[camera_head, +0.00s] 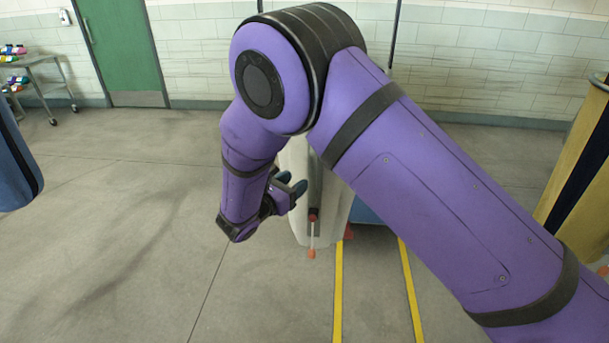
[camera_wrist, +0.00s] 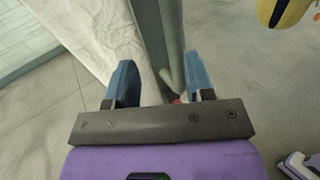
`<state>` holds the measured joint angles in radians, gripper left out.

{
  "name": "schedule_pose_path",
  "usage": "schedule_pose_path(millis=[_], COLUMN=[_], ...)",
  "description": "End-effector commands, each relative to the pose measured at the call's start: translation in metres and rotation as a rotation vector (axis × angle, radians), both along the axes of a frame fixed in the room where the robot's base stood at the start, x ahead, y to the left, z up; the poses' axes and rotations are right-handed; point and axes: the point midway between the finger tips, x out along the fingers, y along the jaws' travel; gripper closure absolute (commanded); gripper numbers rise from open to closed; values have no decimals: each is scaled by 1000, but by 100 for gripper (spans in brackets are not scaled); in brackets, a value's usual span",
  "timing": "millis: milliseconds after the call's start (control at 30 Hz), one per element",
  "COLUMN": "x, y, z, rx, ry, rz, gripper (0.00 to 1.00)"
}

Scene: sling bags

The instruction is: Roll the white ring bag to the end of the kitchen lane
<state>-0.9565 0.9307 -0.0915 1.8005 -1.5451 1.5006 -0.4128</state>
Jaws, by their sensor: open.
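The white bag (camera_head: 325,205) hangs upright in the middle of the head view, partly hidden behind my purple arm. Its pale, creased cloth fills the upper left of the wrist view (camera_wrist: 88,35). My gripper (camera_head: 294,186) is beside the bag, its blue fingers open. In the wrist view the open fingers (camera_wrist: 160,82) stand either side of a grey upright bar (camera_wrist: 174,50). I cannot tell whether they touch it. A small red part shows low between the fingers. Two yellow floor lines (camera_head: 338,300) run toward the bag's foot.
A blue thing (camera_head: 362,212) shows behind the white bag. A dark blue bag (camera_head: 14,165) is at the left edge, a yellow and blue one (camera_head: 580,165) at the right. A cart (camera_head: 42,72) stands by the green door (camera_head: 122,45). The floor at left is clear.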

Motion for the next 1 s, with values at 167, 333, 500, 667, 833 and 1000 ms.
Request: schedule_pose_path(millis=[167,333,500,667,833,1000], x=[-22,-32,-35,-34,-34,-30], y=[18,26,28,28,27,2], z=[0,0,0,0,0,-2], rx=[-1,0,-1,-1,-1,31], ry=[-1,0,-1,-1,-1,15], rz=[1,0,0,-1,-1,-88], gripper=[52,52,52,54,93,100])
